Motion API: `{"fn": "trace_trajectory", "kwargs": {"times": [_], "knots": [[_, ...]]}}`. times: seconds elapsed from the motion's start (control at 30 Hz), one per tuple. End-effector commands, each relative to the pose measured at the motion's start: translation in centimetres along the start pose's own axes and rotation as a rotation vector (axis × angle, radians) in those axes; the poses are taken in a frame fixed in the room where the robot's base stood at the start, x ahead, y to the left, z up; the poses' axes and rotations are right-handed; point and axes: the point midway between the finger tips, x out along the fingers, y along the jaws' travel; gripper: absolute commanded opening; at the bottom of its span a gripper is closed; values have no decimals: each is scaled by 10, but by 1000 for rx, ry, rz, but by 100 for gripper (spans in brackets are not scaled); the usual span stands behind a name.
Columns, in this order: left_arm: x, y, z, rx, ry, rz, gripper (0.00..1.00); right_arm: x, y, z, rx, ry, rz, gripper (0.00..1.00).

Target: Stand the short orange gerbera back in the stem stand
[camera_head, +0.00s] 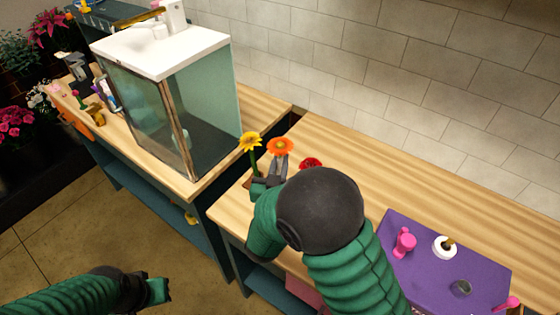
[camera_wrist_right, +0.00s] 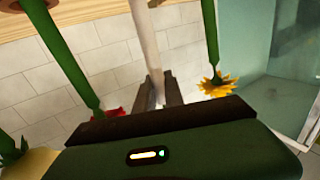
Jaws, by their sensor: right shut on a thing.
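The orange gerbera (camera_head: 281,145) is upright, its bloom just above my right gripper (camera_head: 279,168) over the far bench. My right gripper is shut on it. In the right wrist view a pale stem (camera_wrist_right: 146,40) runs between the dark fingers (camera_wrist_right: 160,92); the orange bloom does not show there. A yellow flower (camera_head: 250,141) stands just left of the gripper and a red flower (camera_head: 311,162) just right. Both also show in the wrist view, yellow (camera_wrist_right: 215,84) and red (camera_wrist_right: 110,113). The stem stand is mostly hidden by my right arm. My left gripper (camera_head: 158,290) is low at the left, away from the bench; its jaws are unclear.
A glass cabinet (camera_head: 165,110) with a white top stands on the left bench. A purple mat (camera_head: 430,270) at the right holds a pink item (camera_head: 404,242), a white ring-shaped item (camera_head: 444,247) and a small grey dish (camera_head: 461,288). The wooden bench (camera_head: 400,180) is clear along the tiled wall.

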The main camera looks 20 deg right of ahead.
Motion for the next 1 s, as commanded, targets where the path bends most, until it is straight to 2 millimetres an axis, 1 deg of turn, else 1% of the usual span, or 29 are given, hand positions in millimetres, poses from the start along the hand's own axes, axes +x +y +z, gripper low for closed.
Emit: {"fn": "trace_trajectory", "kwargs": {"times": [0.37,0.7,1.0], "knots": [[2,0,0,0,0,0,0,0,0,2,0,1,0,0],[10,0,2,0,0,0,0,0,0,11,0,1,0,0],[9,0,2,0,0,0,0,0,0,11,0,0,0,0]]}}
